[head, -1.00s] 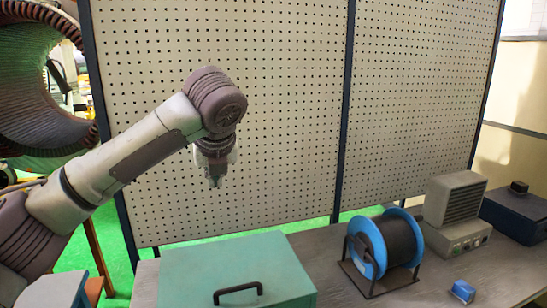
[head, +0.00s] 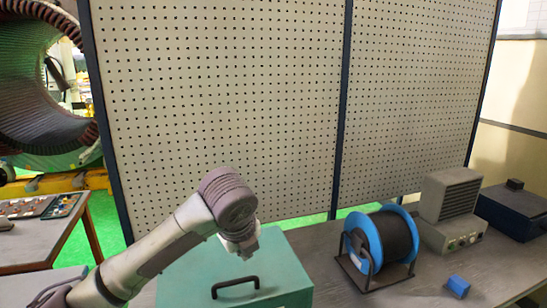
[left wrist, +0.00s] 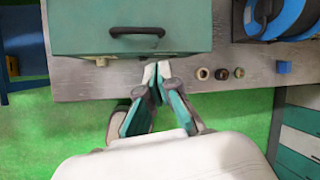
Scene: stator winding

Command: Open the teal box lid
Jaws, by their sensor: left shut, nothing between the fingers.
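The teal box (head: 286,265) sits on the workbench with its lid down. A black bar handle (head: 235,287) is on the box; it also shows in the left wrist view (left wrist: 137,31). My left gripper (left wrist: 157,72) is shut and empty, its fingertips near the box's front edge, right of and short of the handle in the left wrist view. In the head view my left gripper (head: 243,250) appears over the box, its fingertips hard to make out. My right gripper is not in view.
Right of the box stand a blue cable spool (head: 382,243), a grey speaker-like unit (head: 452,205), a small blue block (head: 458,286) and a dark blue box (head: 515,210). Small round parts (left wrist: 221,74) lie near the bench's front edge. A pegboard (head: 225,110) rises behind.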

